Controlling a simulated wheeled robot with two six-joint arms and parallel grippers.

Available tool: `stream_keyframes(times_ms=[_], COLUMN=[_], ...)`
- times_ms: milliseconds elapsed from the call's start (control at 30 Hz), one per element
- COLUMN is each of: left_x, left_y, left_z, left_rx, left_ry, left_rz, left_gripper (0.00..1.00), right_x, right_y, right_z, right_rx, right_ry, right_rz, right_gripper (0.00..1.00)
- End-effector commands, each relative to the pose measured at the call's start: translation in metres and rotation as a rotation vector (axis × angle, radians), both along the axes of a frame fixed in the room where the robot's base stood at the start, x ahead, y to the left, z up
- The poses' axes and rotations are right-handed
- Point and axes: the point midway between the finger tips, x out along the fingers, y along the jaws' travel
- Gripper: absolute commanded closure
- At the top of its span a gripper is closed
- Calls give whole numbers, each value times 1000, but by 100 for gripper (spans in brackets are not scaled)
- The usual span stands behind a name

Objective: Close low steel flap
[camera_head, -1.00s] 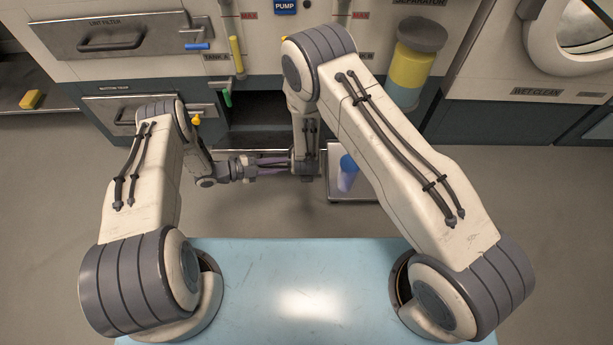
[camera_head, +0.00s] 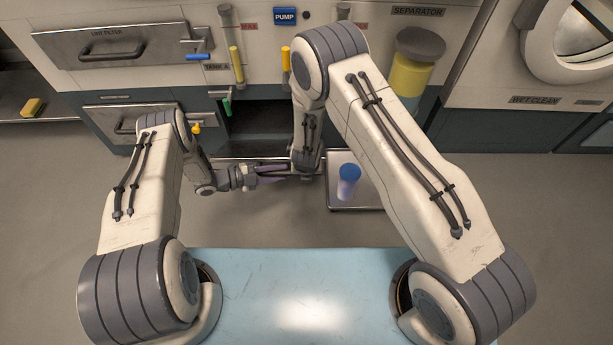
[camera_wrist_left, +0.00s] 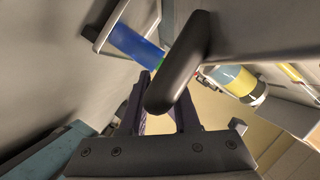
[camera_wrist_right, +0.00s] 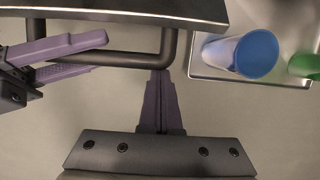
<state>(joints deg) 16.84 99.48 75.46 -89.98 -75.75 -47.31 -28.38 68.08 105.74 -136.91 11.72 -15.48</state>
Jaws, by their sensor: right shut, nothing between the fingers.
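The low steel flap (camera_head: 232,157) is swung out below a dark opening in the cabinet. Its plate (camera_wrist_right: 120,8) and dark bar handle (camera_wrist_right: 150,60) show in the right wrist view. My left gripper (camera_head: 285,172) reaches the handle from the left. Its purple fingers (camera_wrist_right: 100,52) are apart, one on each side of the bar. The handle (camera_wrist_left: 180,68) also looms between and above them in the left wrist view. My right gripper (camera_wrist_right: 160,75) is shut and empty, its tips at the handle's right corner; whether they touch it I cannot tell. My right forearm hides part of the flap.
A steel tray (camera_head: 345,207) with a blue-topped cup (camera_head: 349,180) stands close to the right of the flap. A steel drawer (camera_head: 120,118) is at the left, with a lint filter panel (camera_head: 70,48) above. Open floor (camera_head: 90,200) lies before the cabinet.

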Motion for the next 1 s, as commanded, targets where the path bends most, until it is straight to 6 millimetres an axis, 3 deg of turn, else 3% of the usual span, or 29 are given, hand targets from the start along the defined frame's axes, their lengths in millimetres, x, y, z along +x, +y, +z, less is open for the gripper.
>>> stream_keyframes(times_ms=[433, 800, 1000], left_x=[-4, -25, -34], left_y=[8, 78, 103], left_z=[3, 21, 28], left_rx=[-3, -2, -3], left_ry=[1, 0, 0], left_rz=[-1, 2, -2], left_gripper=[63, 63, 63], right_x=[6, 7, 7], right_y=[1, 2, 2], right_z=[3, 3, 3], right_rx=[3, 3, 4], right_ry=[-18, -19, -20], right_rz=[-1, -2, -2], right_gripper=[100, 100, 100])
